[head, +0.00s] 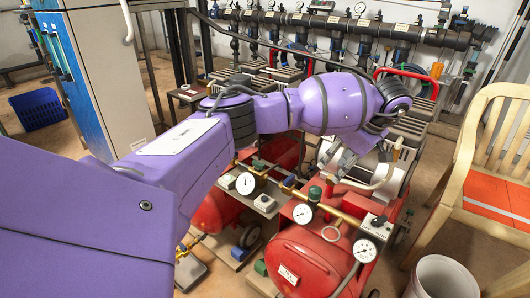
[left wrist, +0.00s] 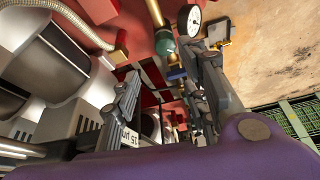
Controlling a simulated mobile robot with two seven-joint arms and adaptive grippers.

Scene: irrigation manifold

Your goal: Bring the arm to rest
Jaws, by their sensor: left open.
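My left arm, purple, reaches in from the left across the head view. My left gripper (head: 338,160) is at its end, low over the red compressor and its brass pipework, partly hidden behind the wrist. In the left wrist view the left gripper's two fingers (left wrist: 165,100) stand apart, and I see nothing held between them. Past the fingers are red surfaces, a brass fitting and a pressure gauge (left wrist: 190,20). My right gripper is not in view.
A red tank (head: 300,262) with gauges (head: 365,250) stands just below the gripper. A wooden chair (head: 485,150) with an orange seat and a white bucket (head: 440,277) are at the right. A black manifold (head: 340,25) runs along the back wall. A blue crate (head: 38,109) is at the left.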

